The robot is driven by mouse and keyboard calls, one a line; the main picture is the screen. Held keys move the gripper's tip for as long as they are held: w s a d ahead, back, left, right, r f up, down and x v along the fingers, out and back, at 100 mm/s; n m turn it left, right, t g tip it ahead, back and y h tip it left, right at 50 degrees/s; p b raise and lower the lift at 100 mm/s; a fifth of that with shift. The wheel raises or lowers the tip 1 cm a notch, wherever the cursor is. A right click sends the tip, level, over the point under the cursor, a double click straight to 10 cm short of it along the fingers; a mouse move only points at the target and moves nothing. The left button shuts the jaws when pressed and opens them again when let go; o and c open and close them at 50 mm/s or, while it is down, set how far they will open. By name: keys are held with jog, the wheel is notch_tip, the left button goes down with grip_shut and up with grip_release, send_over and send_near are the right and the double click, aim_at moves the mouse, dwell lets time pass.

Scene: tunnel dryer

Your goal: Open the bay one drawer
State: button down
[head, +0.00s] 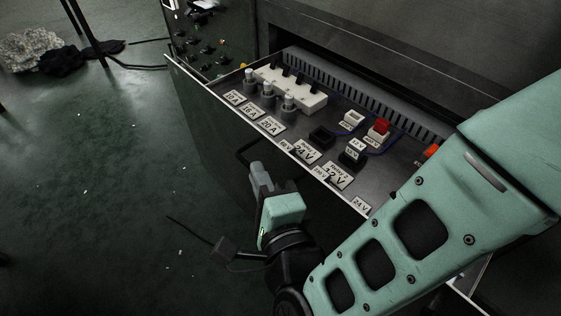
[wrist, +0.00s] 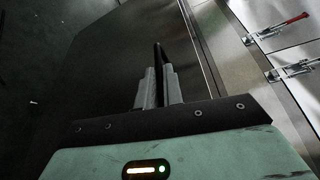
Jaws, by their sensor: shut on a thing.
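The drawer (head: 222,109) is pulled out from the dark cabinet, and its inside shows in the head view. In it are labelled parts, with fuses at the left and relays at the middle and right. My gripper (head: 261,176) is at the drawer's front, low and left of the middle. Its fingers are shut on the black drawer handle (head: 243,150). In the wrist view the handle (wrist: 158,58) runs up between the two grey fingers. My forearm hides the drawer's right end.
A control panel (head: 205,40) with knobs stands left of the drawer. At the far left are a stand's legs (head: 88,35) and a pale heap (head: 30,52). The green floor in front is mostly clear. The wrist view shows latches (wrist: 277,28) at the right.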

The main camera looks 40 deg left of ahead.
jog(key=shift+s, duration=0.6)
jog(key=c, duration=1.5)
grip_release()
jog(key=shift+c, duration=0.2)
jog(key=f+p+v, duration=0.1)
jog(key=p+v, duration=0.3)
jog(key=v, duration=0.8)
jog(key=shift+r, duration=0.4)
